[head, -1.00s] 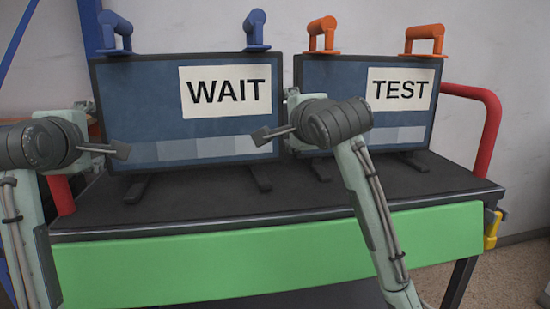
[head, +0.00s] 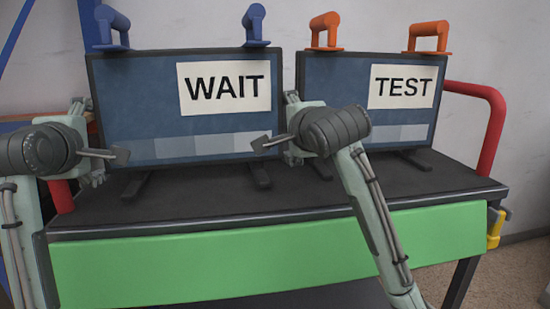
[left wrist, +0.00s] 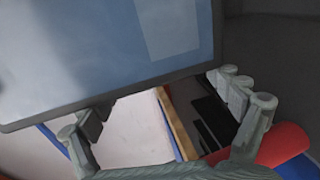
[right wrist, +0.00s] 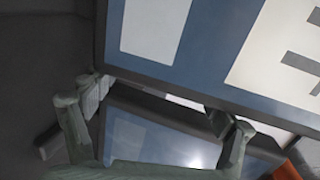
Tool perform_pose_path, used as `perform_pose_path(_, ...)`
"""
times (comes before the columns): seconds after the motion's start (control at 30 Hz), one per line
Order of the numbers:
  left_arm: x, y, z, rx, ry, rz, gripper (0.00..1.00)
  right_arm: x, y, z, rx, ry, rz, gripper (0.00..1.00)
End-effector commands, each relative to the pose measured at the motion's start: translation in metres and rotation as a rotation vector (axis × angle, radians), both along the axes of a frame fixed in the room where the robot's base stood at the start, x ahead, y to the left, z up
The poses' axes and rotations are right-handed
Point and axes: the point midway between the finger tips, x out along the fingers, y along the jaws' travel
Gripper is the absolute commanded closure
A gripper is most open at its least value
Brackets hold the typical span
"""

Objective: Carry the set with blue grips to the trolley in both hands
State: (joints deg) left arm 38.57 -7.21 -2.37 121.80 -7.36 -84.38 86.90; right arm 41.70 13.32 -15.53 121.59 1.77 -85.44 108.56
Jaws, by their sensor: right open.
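The set with blue grips (head: 150,105) stands upright on its feet, with a "WAIT" sign on its screen. Its two blue grips (head: 113,27) sit on the top edge. My left gripper (head: 100,130) is open at the set's left side edge; the left wrist view shows its fingers spread (left wrist: 165,105) beside the screen's edge. My right gripper (head: 278,121) is open at the set's right side edge, its fingers apart in the right wrist view (right wrist: 155,110). I cannot tell whether any finger touches the set. I cannot tell whether the stand beneath is the trolley.
A second set (head: 340,100) with orange grips and a "TEST" sign stands close on the right, with my right gripper near the narrow gap. Both stand on a black top (head: 330,195) with a green front (head: 270,258) and a red rail (head: 495,120) at the right.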

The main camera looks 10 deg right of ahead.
Motion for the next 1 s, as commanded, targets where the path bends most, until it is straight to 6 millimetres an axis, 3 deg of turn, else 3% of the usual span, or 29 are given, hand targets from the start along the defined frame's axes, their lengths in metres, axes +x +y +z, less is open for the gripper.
perform_pose_path(0.03, 0.0, -0.013, 0.0, 0.007, 0.002, -0.031, 0.11, -0.003, 0.016, 0.002, -0.005, -0.008, 0.042, 0.11)
perform_pose_path(0.27, -0.005, -0.013, 0.002, 0.006, 0.0, -0.031, 0.11, -0.003, 0.016, 0.004, -0.005, -0.011, 0.042, 0.11)
perform_pose_path(0.7, -0.066, -0.007, 0.02, 0.003, -0.008, -0.016, 0.11, -0.003, 0.016, 0.004, -0.004, -0.011, 0.042, 0.11)
perform_pose_path(1.0, -0.078, -0.006, 0.022, 0.004, -0.005, -0.014, 0.11, -0.014, 0.016, 0.008, -0.004, -0.013, 0.042, 0.11)
